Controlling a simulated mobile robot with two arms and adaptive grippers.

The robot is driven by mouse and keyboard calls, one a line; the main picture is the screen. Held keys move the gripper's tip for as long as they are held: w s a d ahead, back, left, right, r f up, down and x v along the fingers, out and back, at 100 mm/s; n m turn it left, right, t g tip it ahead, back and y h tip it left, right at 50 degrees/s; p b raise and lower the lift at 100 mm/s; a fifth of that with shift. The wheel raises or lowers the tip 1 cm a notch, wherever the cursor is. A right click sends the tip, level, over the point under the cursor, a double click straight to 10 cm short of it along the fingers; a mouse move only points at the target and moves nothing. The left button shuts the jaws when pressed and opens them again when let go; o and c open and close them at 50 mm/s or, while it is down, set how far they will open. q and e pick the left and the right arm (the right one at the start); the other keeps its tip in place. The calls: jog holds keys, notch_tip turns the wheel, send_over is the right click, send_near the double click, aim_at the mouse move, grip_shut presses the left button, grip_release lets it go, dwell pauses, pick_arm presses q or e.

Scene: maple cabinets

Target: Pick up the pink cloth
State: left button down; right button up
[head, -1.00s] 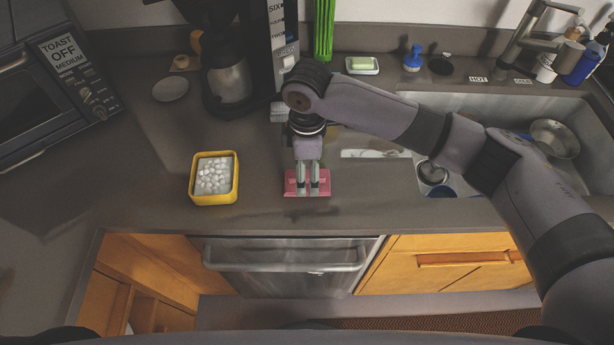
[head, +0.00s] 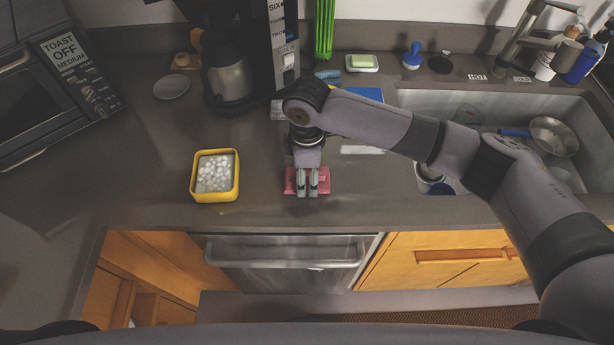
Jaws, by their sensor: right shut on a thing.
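The pink cloth (head: 323,182) lies on the grey counter near its front edge, in the middle of the head view. My right gripper (head: 307,193) points down onto it, its fingers close together and shut on the cloth. The fingers cover the middle of the cloth; pink shows on both sides of them. I cannot tell whether the cloth is lifted off the counter. My left gripper is not in view.
A yellow square container (head: 214,198) with white pieces stands left of the cloth. A coffee maker (head: 230,75) and a toaster oven (head: 45,90) stand farther back left. The sink (head: 480,108) is at the right, with a pan (head: 553,137) in it.

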aim_at(307, 173)
jog(key=c, duration=0.3)
jog(key=shift+r, duration=0.15)
notch_tip(307, 173, up, 20)
jog(key=b, duration=0.2)
jog(key=shift+b, duration=0.35)
